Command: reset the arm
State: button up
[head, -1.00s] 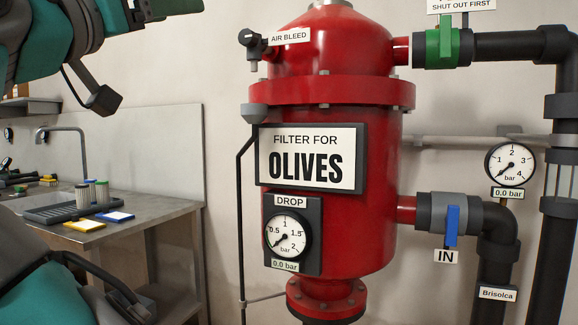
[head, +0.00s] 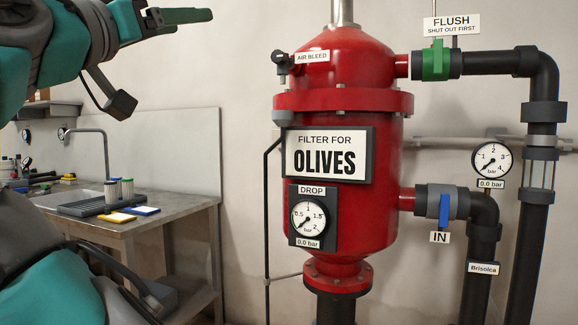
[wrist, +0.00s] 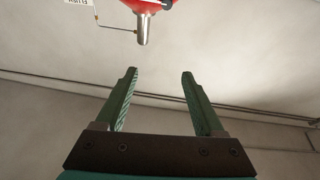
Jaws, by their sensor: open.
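My gripper (head: 180,20) is at the top left of the head view, at the end of my raised teal and grey arm. In the wrist view its two green fingers (wrist: 158,88) are spread apart with nothing between them. It is clear of the red filter tank (head: 345,220), which stands right of it in the head view. In the wrist view part of the red tank and its metal top pipe (wrist: 143,30) show beyond the fingertips, upside down.
The green flush valve (head: 436,64) and blue IN valve handle (head: 444,210) sit on black pipes right of the tank. Drop gauge (head: 308,217) and inlet gauge (head: 491,160) read about zero. A steel bench (head: 170,208) with a dark tray (head: 85,206) stands at left.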

jog(key=w+d+f+n+g+h, duration=0.1)
jog(key=w+d+f+n+g, duration=0.15)
jog(key=w+d+f, duration=0.55)
jog(key=w+d+f+n+g+h, duration=0.1)
jog(key=w+d+f+g, duration=0.35)
jog(key=d, duration=0.55)
jog(key=s+d+f+g+y, duration=0.25)
jog(key=d+f+g, duration=0.35)
jog(key=d+f, duration=1.2)
jog(key=s+d+f+g+y, duration=0.1)
jog(key=s+f+g+y, duration=0.1)
jog(key=s+f, duration=0.6)
jog(key=s+d+f+g+y, duration=0.15)
jog(key=s+f, duration=0.35)
jog(key=f, duration=0.6)
jog(key=s+a+f+g+y, duration=0.2)
jog(key=s+a+f, duration=0.2)
jog(key=s+f, duration=0.4)
jog(key=s+a+f+g+y, duration=0.3)
jog(key=s+f, duration=0.6)
jog(key=s, duration=0.3)
jog(key=shift+s+a+f+n, duration=0.2)
jog(key=shift+s+a+n, duration=0.15)
jog(key=shift+a, duration=0.25)
